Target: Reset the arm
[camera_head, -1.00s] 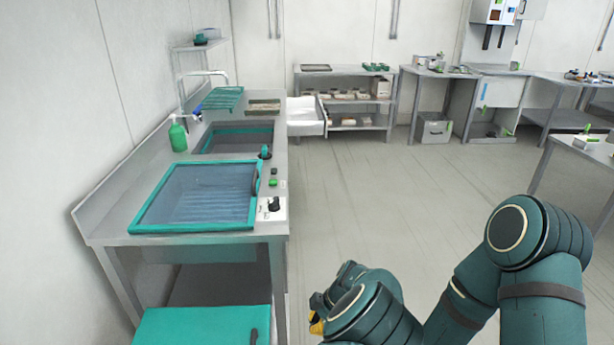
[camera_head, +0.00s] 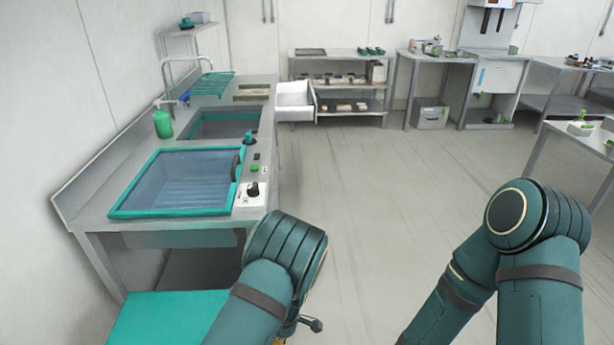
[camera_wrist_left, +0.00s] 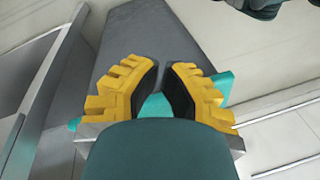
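My left arm (camera_head: 285,255) comes in at the bottom middle of the head view, bent in front of the sink counter. Its gripper is almost all hidden there behind the arm; only a dark lever and a bit of yellow show. In the left wrist view my left gripper (camera_wrist_left: 167,70) has two yellow fingers with black pads. A gap shows between the fingers and nothing is held. Behind them is a dark grey surface with teal parts. My right arm (camera_head: 520,240) is bent at the lower right of the head view. Its gripper is out of view.
The steel counter (camera_head: 95,205) with a glass-lidded basin (camera_head: 180,182), a sink and a green bottle (camera_head: 163,124) stands at the left. A teal panel (camera_head: 160,318) is below it. A shelf rack (camera_head: 300,66) and tables stand at the back. The middle floor is clear.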

